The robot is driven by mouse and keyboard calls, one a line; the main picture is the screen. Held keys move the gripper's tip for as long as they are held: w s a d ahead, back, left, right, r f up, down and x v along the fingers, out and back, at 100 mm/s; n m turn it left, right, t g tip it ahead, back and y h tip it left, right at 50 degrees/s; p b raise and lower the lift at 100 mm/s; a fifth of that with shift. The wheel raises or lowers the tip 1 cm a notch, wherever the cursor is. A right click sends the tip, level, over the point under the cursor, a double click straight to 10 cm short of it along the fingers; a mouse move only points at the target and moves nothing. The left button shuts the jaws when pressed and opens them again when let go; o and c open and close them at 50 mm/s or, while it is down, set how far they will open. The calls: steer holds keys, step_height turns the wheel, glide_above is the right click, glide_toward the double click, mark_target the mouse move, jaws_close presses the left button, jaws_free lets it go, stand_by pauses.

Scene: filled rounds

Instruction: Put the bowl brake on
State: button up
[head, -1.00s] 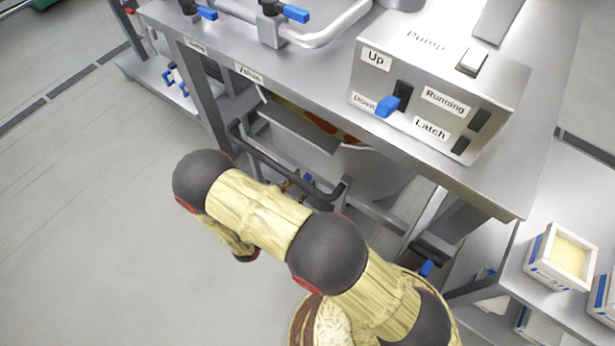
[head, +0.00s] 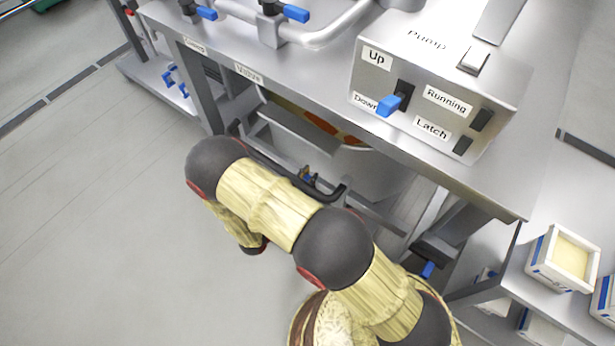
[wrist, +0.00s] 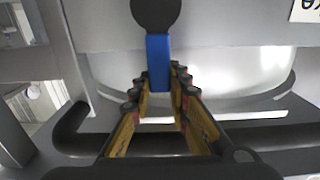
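A blue lever (wrist: 158,62) on a dark round pivot (wrist: 155,12) hangs down in the wrist view, in front of a steel panel. I cannot tell for sure that it is the bowl brake. My gripper (wrist: 157,84) is open, with its two fingers apart and the lever's lower end lined up between the fingertips. I cannot tell whether they touch it. The steel bowl (head: 375,172) is under the bench in the head view, with a dark handle bar (head: 285,172) in front; the bar also crosses the wrist view (wrist: 75,128). My gripper is hidden in the head view.
The bench edge (head: 320,112) overhangs the bowl. On the bench stands the pump box (head: 440,90) with a blue switch (head: 388,105). A blue lever (head: 428,269) shows low by the right shelf, which holds a filled box (head: 565,260). Floor at left is clear.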

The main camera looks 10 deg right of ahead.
jaws_close()
stand_by(0.5)
steer(key=shift+s+d+f+m+b, duration=0.2)
steer(key=shift+s+d+m, duration=0.3)
steer(key=shift+m, duration=0.5)
steer(key=shift+s+d+f+m+b, duration=0.15)
steer(key=shift+s+d+m, duration=0.3)
steer(key=shift+m, duration=0.55)
steer(key=shift+s+d+f+m+b, duration=0.1)
steer(key=shift+s+d+f+m, duration=0.3)
steer(key=shift+m, duration=0.6)
steer(key=shift+s+d+r, duration=0.15)
steer(key=o, duration=0.5)
jaws_free()
steer(key=shift+o, duration=0.6)
